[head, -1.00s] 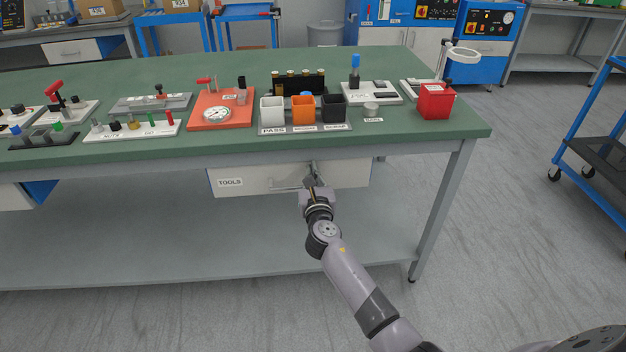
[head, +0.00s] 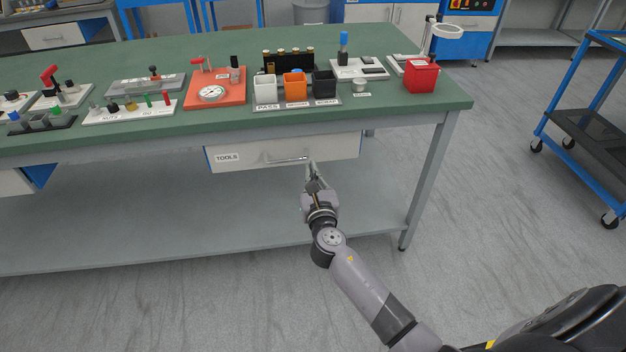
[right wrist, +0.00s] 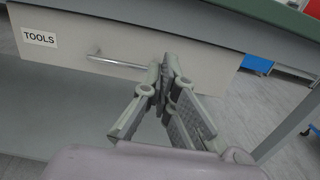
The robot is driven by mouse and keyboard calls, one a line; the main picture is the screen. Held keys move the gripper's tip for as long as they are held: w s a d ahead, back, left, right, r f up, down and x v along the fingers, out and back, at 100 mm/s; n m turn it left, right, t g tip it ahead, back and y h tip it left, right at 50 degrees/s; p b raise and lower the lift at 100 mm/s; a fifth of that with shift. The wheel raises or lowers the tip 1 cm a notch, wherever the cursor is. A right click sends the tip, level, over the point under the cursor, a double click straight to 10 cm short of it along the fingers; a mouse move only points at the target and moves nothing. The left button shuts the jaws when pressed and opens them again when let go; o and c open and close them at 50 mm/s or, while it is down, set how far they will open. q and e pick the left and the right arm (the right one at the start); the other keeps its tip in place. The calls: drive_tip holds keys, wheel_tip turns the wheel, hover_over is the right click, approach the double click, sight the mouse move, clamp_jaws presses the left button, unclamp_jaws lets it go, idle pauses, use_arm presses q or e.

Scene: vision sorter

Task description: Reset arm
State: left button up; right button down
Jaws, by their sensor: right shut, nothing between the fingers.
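My right gripper (head: 313,172) is shut and empty just in front of the white TOOLS drawer (head: 250,155) under the green-topped bench. The drawer front looks flush under the bench top. In the right wrist view, my right gripper (right wrist: 167,75) has its fingertips together beside the right end of the metal drawer handle (right wrist: 118,62); I cannot tell whether they touch it. The handle also shows in the head view (head: 287,160). My left gripper is not in view.
The green bench top (head: 200,134) carries an orange gauge board (head: 232,98), white, orange and black bins (head: 294,86) and a red box (head: 421,76). A bench leg (head: 428,180) stands right of my arm. A blue cart (head: 580,120) is at the right. Floor before the bench is clear.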

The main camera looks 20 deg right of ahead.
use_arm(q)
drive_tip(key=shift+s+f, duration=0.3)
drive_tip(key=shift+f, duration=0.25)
use_arm(e)
drive_tip(key=v, duration=0.3)
drive_tip(key=shift+s, duration=0.15)
drive_tip(key=s+f+m+g+y, duration=0.1)
drive_tip(key=s+f+m+g, duration=0.4)
drive_tip(key=s+f+m, duration=0.7)
drive_tip(key=s+f+m+g+y, duration=0.1)
drive_tip(key=s+f+m+g, duration=0.6)
drive_tip(key=f, duration=0.8)
drive_tip(key=s+a+f+m+g+y, duration=0.2)
drive_tip(key=s+a+f+m, duration=0.15)
drive_tip(key=s+m, duration=0.35)
drive_tip(key=s+a+f+m+g+y, duration=0.15)
drive_tip(key=s+f+m, duration=0.35)
drive_tip(key=s, duration=0.5)
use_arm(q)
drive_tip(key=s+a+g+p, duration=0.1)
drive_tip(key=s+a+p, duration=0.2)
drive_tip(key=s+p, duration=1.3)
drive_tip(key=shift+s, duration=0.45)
use_arm(e)
drive_tip(key=s+d, duration=0.2)
drive_tip(key=s, duration=1.4)
drive_tip(key=shift+n+g, duration=0.3)
drive_tip(key=shift+g, duration=0.15)
